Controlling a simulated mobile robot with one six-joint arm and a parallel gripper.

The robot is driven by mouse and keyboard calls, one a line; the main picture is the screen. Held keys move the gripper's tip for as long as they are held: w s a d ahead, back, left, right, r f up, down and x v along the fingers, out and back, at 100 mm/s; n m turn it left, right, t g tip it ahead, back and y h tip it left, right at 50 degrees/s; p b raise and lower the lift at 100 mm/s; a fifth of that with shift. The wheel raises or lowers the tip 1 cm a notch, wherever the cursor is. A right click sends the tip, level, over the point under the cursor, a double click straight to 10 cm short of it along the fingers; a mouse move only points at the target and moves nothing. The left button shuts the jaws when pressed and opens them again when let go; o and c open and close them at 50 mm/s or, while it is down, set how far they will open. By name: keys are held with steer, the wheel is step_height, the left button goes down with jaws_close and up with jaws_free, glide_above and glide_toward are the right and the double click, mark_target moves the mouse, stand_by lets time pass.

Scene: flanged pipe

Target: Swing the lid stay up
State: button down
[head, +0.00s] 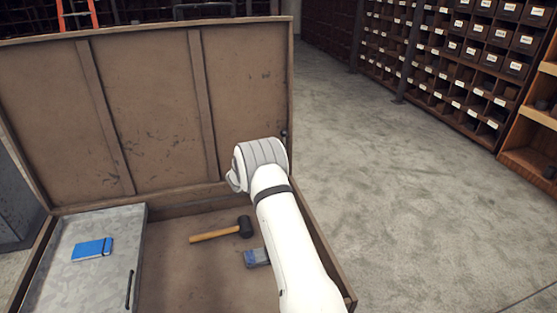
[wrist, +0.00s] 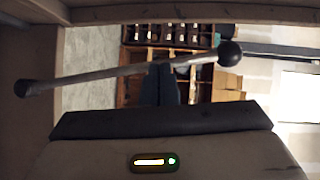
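The lid stay (wrist: 110,75) is a thin grey rod with a dark round knob at each end. In the wrist view it slants across, its right end higher than its left. My gripper (wrist: 165,67) shows as two dark fingers close together, their tips at the middle of the rod and seemingly closed on it. In the head view my arm's wrist hides the gripper and most of the stay. The chest lid (head: 150,110) stands open at the back of the wooden chest (head: 328,270), with a small dark fitting at its right edge.
Inside the chest lie a mallet (head: 215,233), a blue-grey block (head: 256,257) and a grey tray (head: 120,225) bearing a blue notebook (head: 92,249). Shelves of labelled bins (head: 465,60) stand at the right. The concrete floor (head: 400,190) between is clear.

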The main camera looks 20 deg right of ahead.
steer(key=shift+w+d+f, duration=0.1)
steer(key=shift+w+d, duration=0.15)
steer(key=shift+w, duration=0.3)
steer(key=shift+w+d+f, duration=0.1)
steer(key=shift+w+d, duration=0.1)
steer(key=shift+w, duration=0.35)
steer(key=shift+r, duration=0.1)
